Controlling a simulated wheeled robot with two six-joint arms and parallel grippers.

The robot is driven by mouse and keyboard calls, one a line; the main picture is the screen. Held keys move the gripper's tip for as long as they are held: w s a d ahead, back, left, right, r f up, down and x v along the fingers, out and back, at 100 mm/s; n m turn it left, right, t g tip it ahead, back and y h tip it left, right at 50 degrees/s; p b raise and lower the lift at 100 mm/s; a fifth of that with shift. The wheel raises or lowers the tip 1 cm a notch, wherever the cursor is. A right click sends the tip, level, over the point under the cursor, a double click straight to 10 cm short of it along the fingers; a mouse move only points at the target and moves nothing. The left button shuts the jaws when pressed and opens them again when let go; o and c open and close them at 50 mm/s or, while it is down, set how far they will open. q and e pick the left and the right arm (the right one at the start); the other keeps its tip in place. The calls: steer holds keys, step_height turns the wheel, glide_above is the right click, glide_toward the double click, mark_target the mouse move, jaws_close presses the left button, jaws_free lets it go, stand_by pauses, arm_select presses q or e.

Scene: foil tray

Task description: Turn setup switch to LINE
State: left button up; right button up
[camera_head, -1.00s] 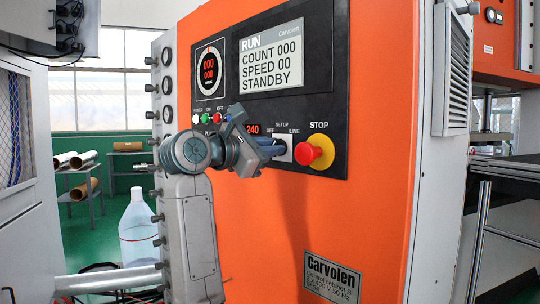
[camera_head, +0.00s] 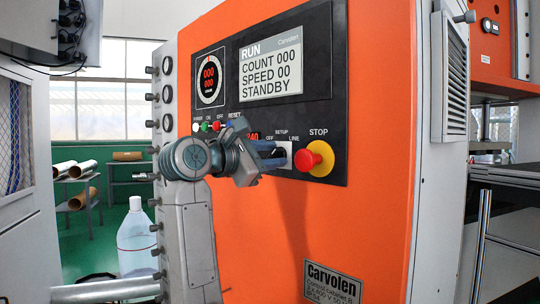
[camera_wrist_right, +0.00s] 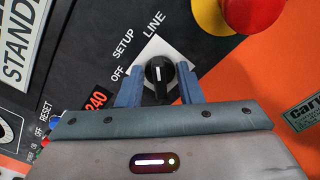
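The setup switch is a black knob with a white mark (camera_wrist_right: 158,76) on a white plate, in the right wrist view. Its mark points up the picture, roughly toward the word LINE; SETUP and OFF lie to its left. In the head view the switch plate (camera_head: 283,151) shows partly behind my right gripper (camera_head: 271,156). In the wrist view my right gripper's blue fingers (camera_wrist_right: 160,90) stand on both sides of the knob, open, with narrow gaps; contact is not visible. My left gripper is not in view.
A red STOP button on a yellow base (camera_head: 315,159) sits close to the right of the switch. Several small coloured buttons (camera_head: 205,126) are to the left. The display (camera_head: 271,62) above reads RUN and STANDBY. A clear bottle (camera_head: 136,240) stands lower left.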

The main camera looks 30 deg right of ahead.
steer(key=shift+a, duration=0.1)
